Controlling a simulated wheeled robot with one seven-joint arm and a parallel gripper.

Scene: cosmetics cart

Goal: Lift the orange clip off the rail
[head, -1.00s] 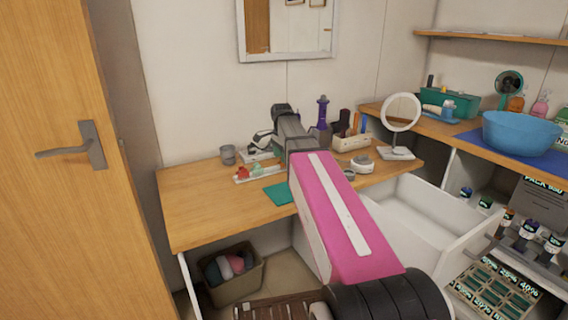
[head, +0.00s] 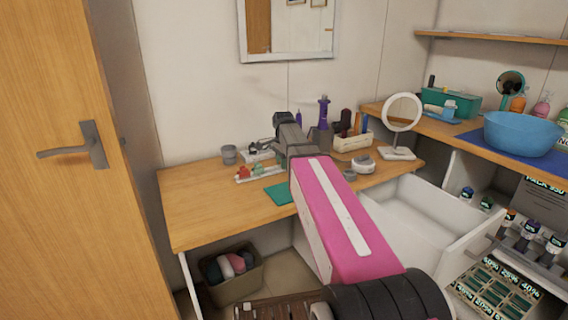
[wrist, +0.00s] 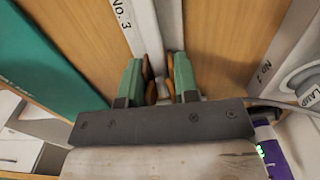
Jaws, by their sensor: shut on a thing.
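In the wrist view my gripper (wrist: 160,88) points down over a white rail (wrist: 143,25) marked "No. 3". Its two green fingers are shut on the orange clip (wrist: 151,92), whose orange parts show on the inner sides of both fingers with a narrow gap between them. I cannot tell whether the clip still touches the rail. In the head view the gripper and the orange clip are mostly hidden behind my arm. A white rail (head: 268,174) on the desk carries a red clip (head: 243,172) and a green clip (head: 257,168).
A teal mat (head: 279,193) lies in front of the rails. The desk's left part is clear.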

